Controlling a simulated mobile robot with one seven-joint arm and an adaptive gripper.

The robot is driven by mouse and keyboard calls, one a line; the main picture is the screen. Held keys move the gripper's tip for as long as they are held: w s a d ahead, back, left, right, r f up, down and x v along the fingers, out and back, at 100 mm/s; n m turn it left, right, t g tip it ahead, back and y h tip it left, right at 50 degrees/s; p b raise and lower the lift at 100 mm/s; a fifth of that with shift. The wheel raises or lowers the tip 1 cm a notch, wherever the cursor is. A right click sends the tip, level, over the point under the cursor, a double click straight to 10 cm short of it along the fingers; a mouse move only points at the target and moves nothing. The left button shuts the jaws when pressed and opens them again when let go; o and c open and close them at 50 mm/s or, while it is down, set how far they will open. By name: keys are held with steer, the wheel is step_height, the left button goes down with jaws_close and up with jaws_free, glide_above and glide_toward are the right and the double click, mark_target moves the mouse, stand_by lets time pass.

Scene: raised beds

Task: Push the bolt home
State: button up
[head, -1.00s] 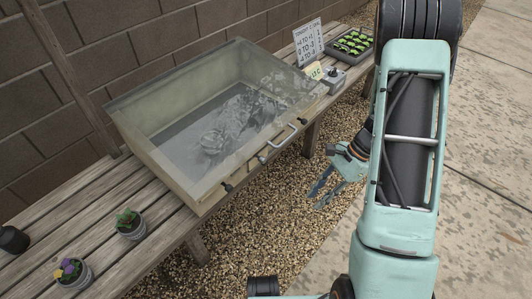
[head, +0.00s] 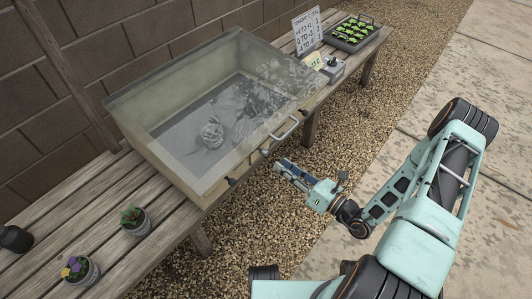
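A wooden cold frame with a clear lid (head: 215,75) stands on the slatted bench. Its lid looks lowered, with a silver handle (head: 285,130) on the front. Small dark fittings sit along the front edge, one at the near corner (head: 232,182), one near the handle (head: 265,153) and one toward the far end. I cannot tell which one is the bolt or how far it is pushed in. My gripper (head: 280,168) is in front of the frame, over the gravel, pointing toward the front wall. It seems apart from the wall and holds nothing visible; its fingers overlap in this view.
A small grey box with a knob (head: 333,68), a yellow note and a written sign (head: 307,32) stand beyond the frame. A seedling tray (head: 352,32) is at the bench's far end. Potted plants (head: 135,221) stand near left. Gravel in front is open.

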mark_target(267, 155)
steer(key=b+x, duration=0.1)
steer(key=x, duration=0.7)
steer(key=shift+w+a, duration=0.15)
steer(key=shift+a, duration=0.05)
jaws_close()
